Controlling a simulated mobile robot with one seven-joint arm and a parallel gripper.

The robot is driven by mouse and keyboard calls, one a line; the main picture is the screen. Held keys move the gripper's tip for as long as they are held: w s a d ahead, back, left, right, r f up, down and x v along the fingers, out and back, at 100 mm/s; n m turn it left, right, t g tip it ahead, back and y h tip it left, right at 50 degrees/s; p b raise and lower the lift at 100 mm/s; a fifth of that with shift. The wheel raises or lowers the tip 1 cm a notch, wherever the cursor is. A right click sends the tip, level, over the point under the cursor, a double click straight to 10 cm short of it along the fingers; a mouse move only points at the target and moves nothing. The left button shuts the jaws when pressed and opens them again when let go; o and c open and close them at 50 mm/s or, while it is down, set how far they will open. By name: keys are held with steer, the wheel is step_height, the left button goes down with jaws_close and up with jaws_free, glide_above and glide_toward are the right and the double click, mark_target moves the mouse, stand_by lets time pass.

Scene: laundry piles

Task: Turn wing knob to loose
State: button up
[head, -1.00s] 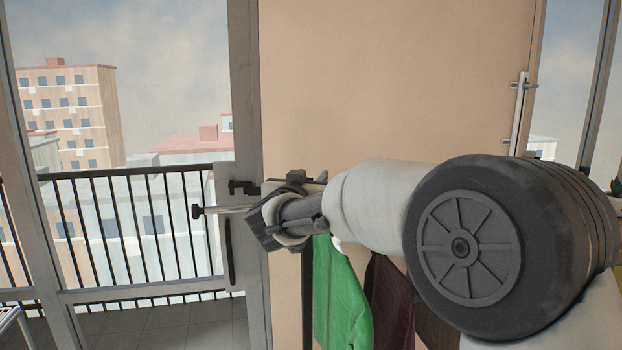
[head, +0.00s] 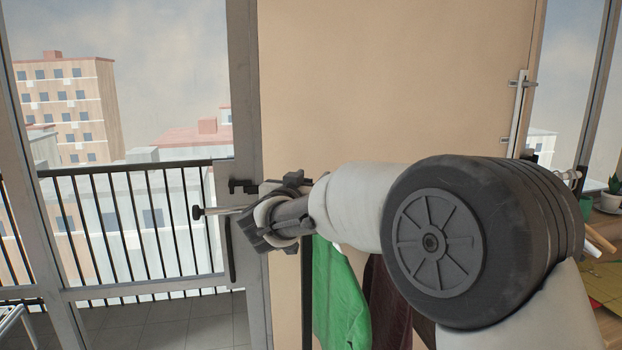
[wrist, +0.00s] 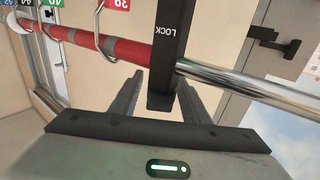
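A black bar-shaped piece marked LOCK (wrist: 168,45) hangs down in the wrist view, its blunt end between my fingers; I take it to be part of the wing knob. It crosses a rail with a red sleeve (wrist: 80,42) and a shiny metal rod (wrist: 240,84). My gripper (wrist: 160,76) is open, one finger on each side of the piece. A gap shows on the left; the right finger looks very near, contact unclear. In the head view the rod (head: 232,210) sticks out left past my gripper, which hides the knob.
A green garment (head: 338,290) and a dark one (head: 385,305) hang below my arm. Metal hooks (wrist: 105,35) with numbered tags hang on the sleeve. A glass door frame with a black handle (head: 230,250) stands close on the left. A table with a plant is at right.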

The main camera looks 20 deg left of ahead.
steer(key=shift+s, duration=0.15)
steer(key=s+b, duration=0.1)
steer(key=s, duration=1.6)
steer(key=shift+d, duration=0.15)
